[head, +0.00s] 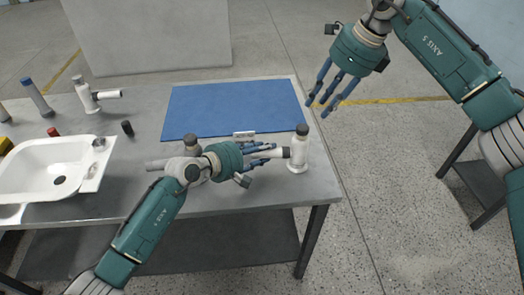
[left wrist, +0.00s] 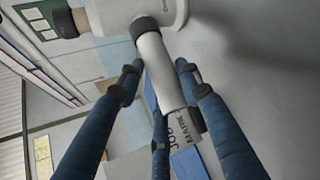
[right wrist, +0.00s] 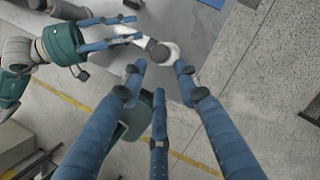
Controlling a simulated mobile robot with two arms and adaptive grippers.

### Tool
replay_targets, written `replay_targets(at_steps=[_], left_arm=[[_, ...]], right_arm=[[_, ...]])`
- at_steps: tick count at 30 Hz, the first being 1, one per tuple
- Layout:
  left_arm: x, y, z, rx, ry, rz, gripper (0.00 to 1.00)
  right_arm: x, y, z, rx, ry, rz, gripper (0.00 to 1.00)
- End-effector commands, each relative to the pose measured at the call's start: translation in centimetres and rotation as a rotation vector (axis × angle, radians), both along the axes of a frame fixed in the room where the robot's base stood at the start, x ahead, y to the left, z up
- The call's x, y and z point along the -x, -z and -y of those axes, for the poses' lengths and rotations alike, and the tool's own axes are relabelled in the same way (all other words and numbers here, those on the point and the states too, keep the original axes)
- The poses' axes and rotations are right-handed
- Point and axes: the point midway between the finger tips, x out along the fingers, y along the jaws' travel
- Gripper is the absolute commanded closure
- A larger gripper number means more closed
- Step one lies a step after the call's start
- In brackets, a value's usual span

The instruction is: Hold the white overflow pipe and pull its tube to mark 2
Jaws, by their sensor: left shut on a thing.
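The white overflow pipe (head: 299,152) stands upright near the table's right edge, with a dark cap and a sideways tube (head: 278,153) pointing left. My left gripper (head: 265,153) is shut on this tube from the left. In the left wrist view the white tube (left wrist: 160,70) runs from a dark collar at the pipe body down between the blue fingers. The fingers hide part of the tube, and I cannot read any mark number on it. My right gripper (head: 331,90) is open and empty, above the floor beyond the table's right edge.
A blue mat (head: 235,105) lies behind the pipe, with a small lettered block (head: 244,135) at its front edge. A white basin (head: 45,165) and another white pipe (head: 88,96) are at left.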

Motion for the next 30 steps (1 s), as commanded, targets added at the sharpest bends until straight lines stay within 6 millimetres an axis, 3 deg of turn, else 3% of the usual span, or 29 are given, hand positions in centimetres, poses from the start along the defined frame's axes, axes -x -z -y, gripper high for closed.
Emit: replay_targets(at_steps=[2,5,6,11,21,30], left_arm=[[0.1,0.2,0.0,-0.003,0.001,-0.003,0.95],[0.1,0.2,0.0,-0.004,0.002,-0.003,0.95],[0.1,0.2,0.0,-0.004,0.002,-0.003,0.95],[0.1,0.3,0.0,-0.004,0.002,-0.004,0.95],[0.1,0.4,-0.1,-0.006,0.002,-0.006,0.95],[0.2,0.4,-0.1,-0.007,0.003,-0.006,0.95]], right_arm=[[0.0,0.0,0.0,0.000,0.000,0.000,0.69],[0.0,0.0,0.0,0.001,0.004,-0.001,0.53],[0.1,0.0,-0.1,0.002,0.014,-0.002,0.52],[0.8,-0.2,-0.6,0.022,0.140,-0.011,0.52],[2.9,-1.5,-1.7,0.011,0.613,0.020,0.52],[3.0,-1.2,-2.1,-0.023,0.768,0.037,0.52]])
